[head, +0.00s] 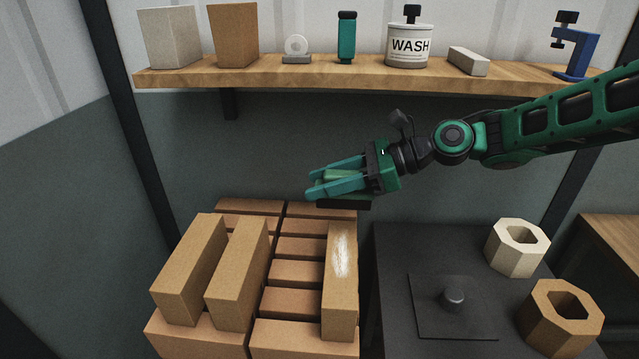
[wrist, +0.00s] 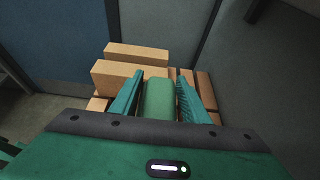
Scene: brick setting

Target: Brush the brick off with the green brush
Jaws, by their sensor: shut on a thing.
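The brick with a pale white dusty patch (head: 341,275) lies on top of the right side of the brick stack, its long side running away from me. My gripper (head: 312,184) is shut on the green brush (head: 343,176), whose dark bristles show below the fingers. In the head view the brush is above the far end of the dusty brick and looks apart from it. In the wrist view the green brush (wrist: 160,98) lies between both fingers; I cannot make out the dusty patch there.
Two plain bricks (head: 190,268) (head: 238,272) lie on the stack's left side. A dark table (head: 395,255) with a knobbed plate (head: 454,305) and two hexagonal blocks (head: 517,250) (head: 560,315) stands right. The wooden shelf (head: 260,75) above holds blocks, a WASH tin (head: 408,48) and a blue clamp (head: 578,50).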

